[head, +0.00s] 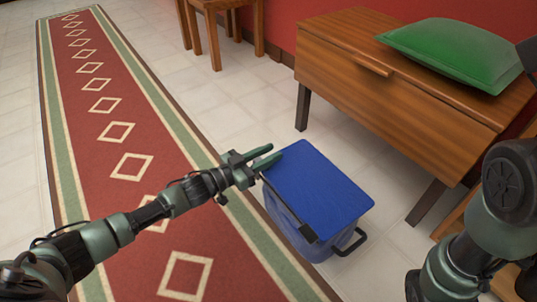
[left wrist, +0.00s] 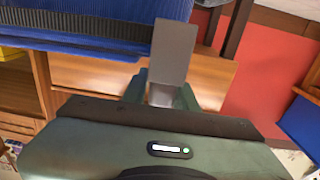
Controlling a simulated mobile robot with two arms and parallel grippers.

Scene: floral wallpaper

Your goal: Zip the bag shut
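The blue bag (head: 318,190) stands on the floor by the carpet's right edge. It is box-shaped, with a flat blue top, a lighter side below and a dark handle at its front right. A dark tab (head: 308,233) sits at its front edge. My left gripper (head: 266,156) is at the bag's left corner, its two green fingers apart and close to the top's edge. In the left wrist view the ribbed blue bag (left wrist: 75,35) fills the upper left, and a grey flat piece (left wrist: 172,60) shows between the fingers. I cannot tell whether they touch it. My right gripper is out of view.
A wooden bench (head: 400,85) with a green cushion (head: 455,50) stands behind and right of the bag. A red patterned carpet (head: 115,135) runs along the left. Wooden stool legs (head: 214,35) stand at the back. Tiled floor between is clear.

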